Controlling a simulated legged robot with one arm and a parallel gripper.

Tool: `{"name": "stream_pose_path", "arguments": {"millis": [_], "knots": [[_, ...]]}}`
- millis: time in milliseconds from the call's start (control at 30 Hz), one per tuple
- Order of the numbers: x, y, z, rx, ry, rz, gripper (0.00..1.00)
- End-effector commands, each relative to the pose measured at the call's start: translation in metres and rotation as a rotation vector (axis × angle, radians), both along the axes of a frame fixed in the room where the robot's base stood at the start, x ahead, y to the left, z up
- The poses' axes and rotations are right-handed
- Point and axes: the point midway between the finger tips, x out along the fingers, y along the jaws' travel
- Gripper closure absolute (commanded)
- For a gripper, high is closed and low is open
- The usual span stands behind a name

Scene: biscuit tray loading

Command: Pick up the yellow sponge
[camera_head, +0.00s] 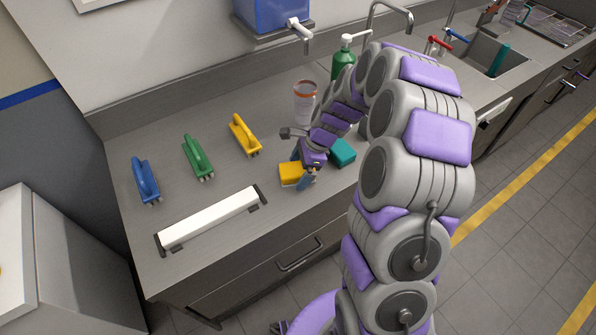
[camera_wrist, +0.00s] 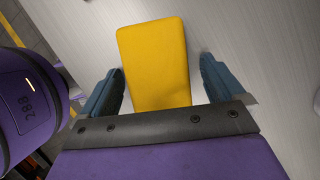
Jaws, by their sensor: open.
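The yellow sponge (camera_head: 291,174) lies on the grey counter near its front edge. In the wrist view the yellow sponge (camera_wrist: 155,65) reaches in between the two blue fingers, with a gap on each side. My gripper (camera_head: 303,170) is open and low at the counter, partly in front of the sponge's right end. In the wrist view my gripper (camera_wrist: 158,80) has one finger on each side of the sponge. The sponge's near end is hidden behind the gripper's dark bar. I cannot tell the exact height of the fingertips above the counter.
A teal sponge (camera_head: 343,152) lies close to the right of my gripper. A clear cup (camera_head: 304,104) and a green pump bottle (camera_head: 343,66) stand behind. Yellow (camera_head: 244,135), green (camera_head: 197,157) and blue (camera_head: 146,180) brushes and a white bar (camera_head: 209,217) lie to the left.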

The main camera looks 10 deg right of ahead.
Motion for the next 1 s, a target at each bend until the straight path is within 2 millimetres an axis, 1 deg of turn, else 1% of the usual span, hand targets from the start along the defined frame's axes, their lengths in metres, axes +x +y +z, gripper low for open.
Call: {"name": "stream_pose_path", "arguments": {"millis": [300, 900, 933, 1000], "knots": [[-0.0008, 0.0092, -0.0020, -0.007, 0.002, 0.003, 0.04], [-0.0001, 0.0031, -0.0036, -0.004, 0.003, 0.001, 0.61], [-0.0002, 0.0033, -0.0036, -0.004, 0.003, 0.001, 0.63], [-0.0001, 0.0034, -0.0037, -0.005, 0.003, 0.001, 0.63]]}}
